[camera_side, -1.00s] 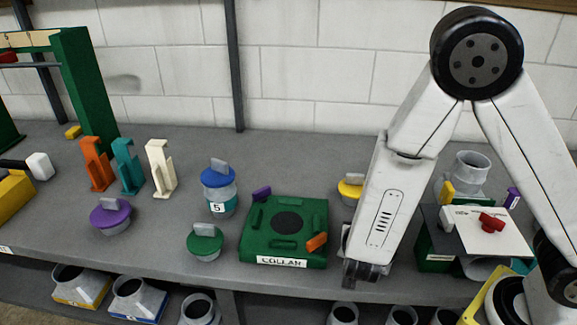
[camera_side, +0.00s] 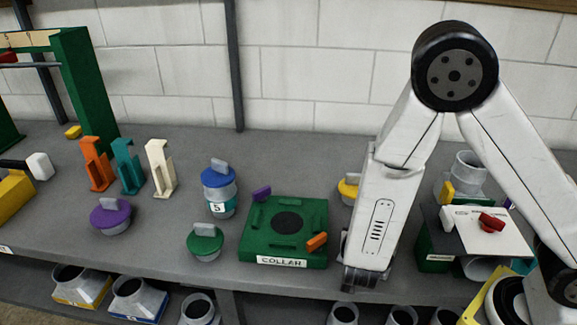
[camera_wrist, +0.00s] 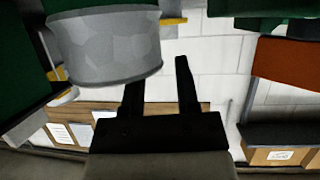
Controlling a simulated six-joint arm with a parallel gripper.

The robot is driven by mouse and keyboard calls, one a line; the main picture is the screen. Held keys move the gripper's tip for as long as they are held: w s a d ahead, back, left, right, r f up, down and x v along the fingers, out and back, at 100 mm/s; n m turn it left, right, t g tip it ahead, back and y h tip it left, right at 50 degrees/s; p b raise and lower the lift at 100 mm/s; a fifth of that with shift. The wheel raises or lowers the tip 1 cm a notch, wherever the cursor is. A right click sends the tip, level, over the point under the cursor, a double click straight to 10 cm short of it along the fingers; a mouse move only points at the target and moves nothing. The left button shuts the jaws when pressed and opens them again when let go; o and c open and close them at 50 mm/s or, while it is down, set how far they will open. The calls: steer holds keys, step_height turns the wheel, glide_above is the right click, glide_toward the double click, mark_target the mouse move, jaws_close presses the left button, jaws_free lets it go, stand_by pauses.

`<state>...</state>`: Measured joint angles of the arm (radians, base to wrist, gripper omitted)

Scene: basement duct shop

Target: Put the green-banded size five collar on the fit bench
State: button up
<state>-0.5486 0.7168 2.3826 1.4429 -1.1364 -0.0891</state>
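A grey cylindrical collar (camera_side: 222,190) marked 5 stands upright on the worktop, left of centre in the side view. It has a blue knobbed cap and a teal-green band around its lower part. To its right is a flat green fixture (camera_side: 285,215) labelled COLLAR, with a dark round middle; nothing stands on its middle. In the wrist view my gripper (camera_wrist: 160,70) has its two dark fingers apart with nothing between them. A grey metal cylinder (camera_wrist: 105,48) is close by at upper left; I cannot tell which piece it is. The fingers are not clear in the side view.
Purple (camera_side: 111,215), green (camera_side: 205,242) and yellow (camera_side: 348,188) capped pieces sit around the fixture. Orange, teal and cream holders (camera_side: 160,168) stand behind left. A white-topped stand (camera_side: 487,232) with a red knob is at right. Fittings fill the lower shelf.

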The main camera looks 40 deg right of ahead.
steer(key=shift+r, duration=0.1)
steer(key=v, duration=1.2)
stand_by(0.4)
stand_by(0.5)
steer(key=w+n+y, duration=0.5)
steer(key=w+y, duration=0.4)
steer(key=y, duration=0.1)
steer(key=s+d+r+n+g, duration=0.1)
steer(key=s+d+n+g, duration=0.3)
steer(key=s+d, duration=0.3)
steer(key=d+g, duration=0.1)
steer(key=d, duration=0.2)
steer(key=shift+s+d+r+n+g, duration=0.15)
steer(key=shift+s+r+n+g, duration=0.15)
steer(key=shift+g, duration=0.1)
stand_by(0.6)
